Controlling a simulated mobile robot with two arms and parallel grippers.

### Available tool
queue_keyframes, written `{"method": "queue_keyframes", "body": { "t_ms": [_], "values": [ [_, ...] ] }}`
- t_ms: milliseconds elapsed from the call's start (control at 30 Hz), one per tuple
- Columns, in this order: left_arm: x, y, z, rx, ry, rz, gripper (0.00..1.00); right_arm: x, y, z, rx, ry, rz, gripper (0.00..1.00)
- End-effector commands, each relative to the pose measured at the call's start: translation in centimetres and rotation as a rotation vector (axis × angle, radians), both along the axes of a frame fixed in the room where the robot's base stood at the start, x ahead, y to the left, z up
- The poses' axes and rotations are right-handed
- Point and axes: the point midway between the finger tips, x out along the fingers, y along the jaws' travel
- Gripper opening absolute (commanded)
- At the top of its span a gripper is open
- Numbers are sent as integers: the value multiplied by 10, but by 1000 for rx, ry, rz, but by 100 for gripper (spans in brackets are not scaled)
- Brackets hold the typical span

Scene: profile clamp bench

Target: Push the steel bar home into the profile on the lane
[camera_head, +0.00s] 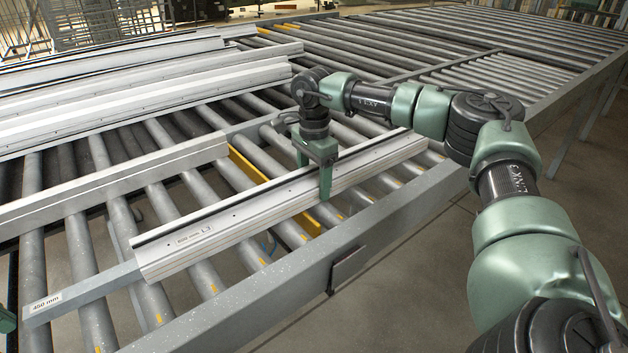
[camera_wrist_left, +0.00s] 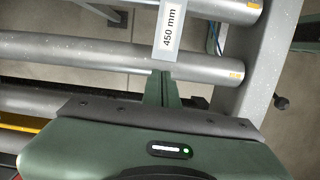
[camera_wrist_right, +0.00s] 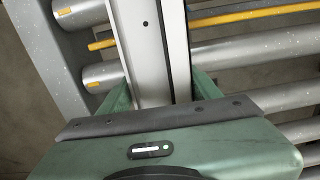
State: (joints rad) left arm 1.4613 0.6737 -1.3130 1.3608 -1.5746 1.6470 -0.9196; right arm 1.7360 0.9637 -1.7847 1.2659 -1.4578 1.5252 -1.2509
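The profile (camera_head: 262,210) is a long pale aluminium extrusion with a dark slot, lying on the roller lane near its front rail. The grey steel bar (camera_head: 85,290), labelled 450 mm, sticks out of the profile's near-left end. My right gripper (camera_head: 314,172) straddles the profile past its middle; the right wrist view shows one finger against each side of the profile (camera_wrist_right: 153,50). My left gripper (camera_wrist_left: 163,85) has its fingers together, in line with the bar's outer end (camera_wrist_left: 170,40); I cannot tell whether they touch it. In the head view only a green piece of it shows at the left edge.
A grey rail (camera_head: 110,190) runs along the lane's far side, the side rail (camera_head: 350,255) along its near side. More long profiles (camera_head: 140,100) lie behind. A yellow strip (camera_head: 248,165) shows between the rollers. Rollers at the back right are bare.

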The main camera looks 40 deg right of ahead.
Motion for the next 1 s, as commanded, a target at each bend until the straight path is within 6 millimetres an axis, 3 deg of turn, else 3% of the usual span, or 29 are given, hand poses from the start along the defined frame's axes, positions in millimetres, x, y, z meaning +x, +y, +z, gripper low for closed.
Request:
{"method": "queue_keyframes", "body": {
  "t_ms": [33,133,1000],
  "values": [
    [0,0,0,0,0,0,0,0,0,0,0,0,0,28],
    [0,0,0,0,0,0,0,0,0,0,0,0,0,0],
    [-1,-37,0,-1,0,-2,0,0,0,1,0,-1,0,0]
  ]
}}
